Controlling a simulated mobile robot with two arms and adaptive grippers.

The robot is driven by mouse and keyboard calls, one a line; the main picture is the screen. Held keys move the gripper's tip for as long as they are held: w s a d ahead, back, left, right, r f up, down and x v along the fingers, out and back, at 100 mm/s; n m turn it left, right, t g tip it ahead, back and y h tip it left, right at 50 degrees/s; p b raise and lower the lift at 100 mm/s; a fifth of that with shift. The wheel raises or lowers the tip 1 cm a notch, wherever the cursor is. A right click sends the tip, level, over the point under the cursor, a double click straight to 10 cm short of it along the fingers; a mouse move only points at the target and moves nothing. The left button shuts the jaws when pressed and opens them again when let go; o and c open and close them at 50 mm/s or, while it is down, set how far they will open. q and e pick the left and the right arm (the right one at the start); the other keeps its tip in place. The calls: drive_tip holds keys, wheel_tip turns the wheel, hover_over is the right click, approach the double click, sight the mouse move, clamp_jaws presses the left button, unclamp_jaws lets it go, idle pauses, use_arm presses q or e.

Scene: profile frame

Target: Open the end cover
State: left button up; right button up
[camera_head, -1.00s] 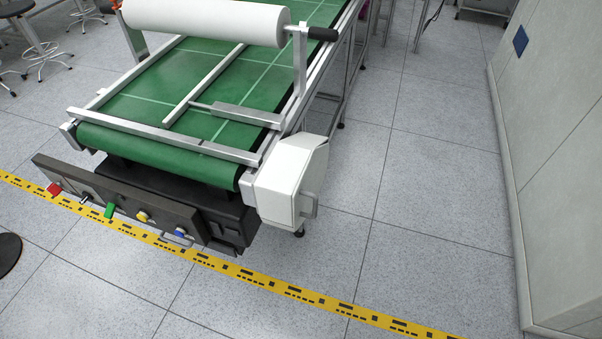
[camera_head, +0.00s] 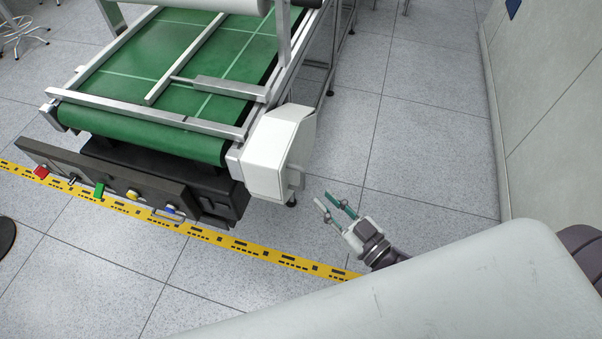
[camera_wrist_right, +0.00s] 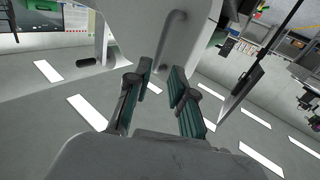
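The white end cover (camera_head: 276,148) sits on the near right corner of the green-belted conveyor (camera_head: 150,133). Its grey handle (camera_head: 297,178) is on its right side. In the right wrist view the cover (camera_wrist_right: 135,28) is at the top, and its bar handle (camera_wrist_right: 169,40) stands just beyond my fingertips. My right gripper (camera_head: 334,203) is open and empty, to the right of and a little below the handle, apart from it. In the right wrist view its two green-padded fingers (camera_wrist_right: 162,74) are spread, with nothing between them. My left gripper is not in view.
A control panel (camera_head: 105,186) with coloured buttons runs along the conveyor's front. A yellow floor strip (camera_head: 215,239) crosses the floor. A pale wall (camera_head: 555,110) stands on the right. The floor between the conveyor and the wall is clear. A white roller hangs over the belt.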

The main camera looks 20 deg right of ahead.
sight(302, 187)
drive_tip(key=p+x, duration=0.1)
drive_tip(key=x, duration=0.8)
clamp_jaws()
